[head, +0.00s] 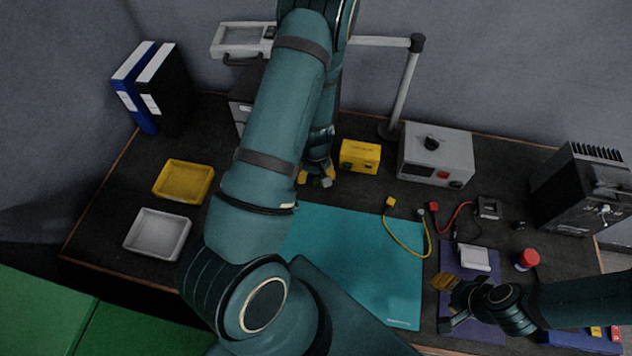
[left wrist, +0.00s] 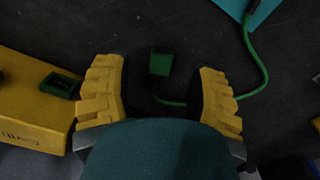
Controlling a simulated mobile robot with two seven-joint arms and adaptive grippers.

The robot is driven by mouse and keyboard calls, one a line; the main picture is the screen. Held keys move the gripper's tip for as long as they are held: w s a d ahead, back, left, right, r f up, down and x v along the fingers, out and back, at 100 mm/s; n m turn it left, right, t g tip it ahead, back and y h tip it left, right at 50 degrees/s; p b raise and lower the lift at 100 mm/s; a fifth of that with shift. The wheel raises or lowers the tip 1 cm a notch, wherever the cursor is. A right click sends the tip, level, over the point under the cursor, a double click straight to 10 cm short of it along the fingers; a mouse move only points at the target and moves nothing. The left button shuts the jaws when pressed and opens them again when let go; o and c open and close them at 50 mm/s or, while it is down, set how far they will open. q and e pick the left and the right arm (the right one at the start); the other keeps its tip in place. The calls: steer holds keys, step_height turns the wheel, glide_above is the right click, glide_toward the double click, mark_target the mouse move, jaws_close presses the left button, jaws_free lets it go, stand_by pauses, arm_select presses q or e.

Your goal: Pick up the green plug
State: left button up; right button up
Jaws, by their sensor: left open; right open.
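The green plug (left wrist: 161,62) lies on the dark table in the left wrist view, with a green cable (left wrist: 252,62) curving off to the right. My left gripper (left wrist: 160,98) is open above it, and the plug shows between and slightly beyond the yellow fingertips, with no finger seen touching it. In the head view my left gripper (head: 316,178) is low over the table, left of the yellow box, and my arm hides much there. My right gripper (head: 447,302) is open over the purple mat at the lower right.
A yellow box (head: 360,156) stands close beside the left gripper; in the wrist view a green socket (left wrist: 62,85) shows on it. A grey box (head: 436,155) stands behind right. The teal mat (head: 360,260) is largely clear. Yellow (head: 410,247) and red (head: 455,215) cables lie to the right.

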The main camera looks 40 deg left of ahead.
mark_target(316, 179)
arm_select(q)
steer(key=shift+f, duration=0.85)
arm_select(e)
steer(key=shift+s+f, duration=0.1)
steer(key=shift+f, duration=0.2)
arm_select(q)
steer(key=c, duration=0.9)
step_height(316, 179, up, 10)
steer(key=p, duration=0.3)
arm_select(e)
steer(key=r, duration=0.1)
steer(key=w+r, duration=0.1)
steer(key=r, duration=0.1)
steer(key=shift+d, duration=0.1)
